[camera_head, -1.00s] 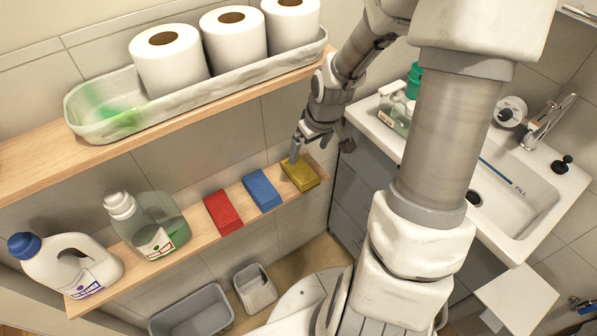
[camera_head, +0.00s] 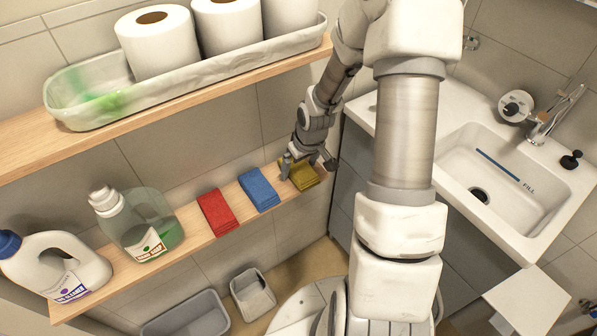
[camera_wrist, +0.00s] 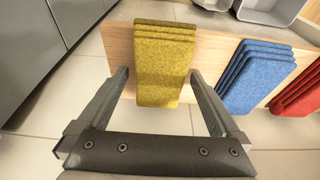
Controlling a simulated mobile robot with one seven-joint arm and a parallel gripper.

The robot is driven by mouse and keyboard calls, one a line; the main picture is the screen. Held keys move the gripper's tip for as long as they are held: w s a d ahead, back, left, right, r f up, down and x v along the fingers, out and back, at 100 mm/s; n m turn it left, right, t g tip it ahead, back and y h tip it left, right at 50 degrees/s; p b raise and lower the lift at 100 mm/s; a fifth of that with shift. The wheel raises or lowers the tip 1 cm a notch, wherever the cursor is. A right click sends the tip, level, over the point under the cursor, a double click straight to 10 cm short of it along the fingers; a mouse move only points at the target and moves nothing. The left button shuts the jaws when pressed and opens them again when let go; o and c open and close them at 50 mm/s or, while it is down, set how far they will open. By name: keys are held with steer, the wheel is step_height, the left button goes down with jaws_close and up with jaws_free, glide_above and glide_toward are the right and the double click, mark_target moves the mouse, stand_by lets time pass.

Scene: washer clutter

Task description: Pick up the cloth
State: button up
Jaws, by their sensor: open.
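Three folded cloth stacks lie on the lower wooden shelf in the head view: red (camera_head: 217,212), blue (camera_head: 258,189) and yellow (camera_head: 303,176). The task does not say which cloth. My gripper (camera_head: 308,170) is at the yellow stack, near the shelf's right end. In the wrist view my gripper (camera_wrist: 162,95) is open, with one finger on each side of the yellow stack (camera_wrist: 163,60). The yellow stack's near end lies between the fingers, and gaps show on both sides. The blue stack (camera_wrist: 257,75) and red stack (camera_wrist: 300,90) lie to the right there.
The upper shelf (camera_head: 190,110) with a tray (camera_head: 110,108) of paper rolls hangs above. A detergent bottle (camera_head: 135,228) and a white jug (camera_head: 65,262) stand at the lower shelf's left. A grey cabinet (camera_head: 345,180) and sink (camera_head: 510,190) are to the right. Bins (camera_head: 253,292) stand below.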

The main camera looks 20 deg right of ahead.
mark_target(299, 167)
steer(key=shift+c, duration=0.2)
steer(key=c, duration=1.3)
steer(key=shift+r+p, duration=0.3)
steer(key=shift+r, duration=0.35)
step_height(299, 167, up, 3)
steer(key=shift+f+p, duration=0.1)
steer(key=shift+p, duration=0.4)
steer(key=shift+s+d+r+p, duration=0.55)
steer(key=shift+s+r+p, duration=0.45)
steer(key=shift+s, duration=0.85)
steer(key=shift+s+d+r+p, duration=0.6)
steer(key=shift+s+r, duration=0.75)
steer(key=shift+s, duration=0.55)
steer(key=shift+s+d+r+p, duration=0.5)
steer(key=shift+s+r+p, duration=0.5)
steer(key=shift+s, duration=0.85)
steer(key=shift+r, duration=0.15)
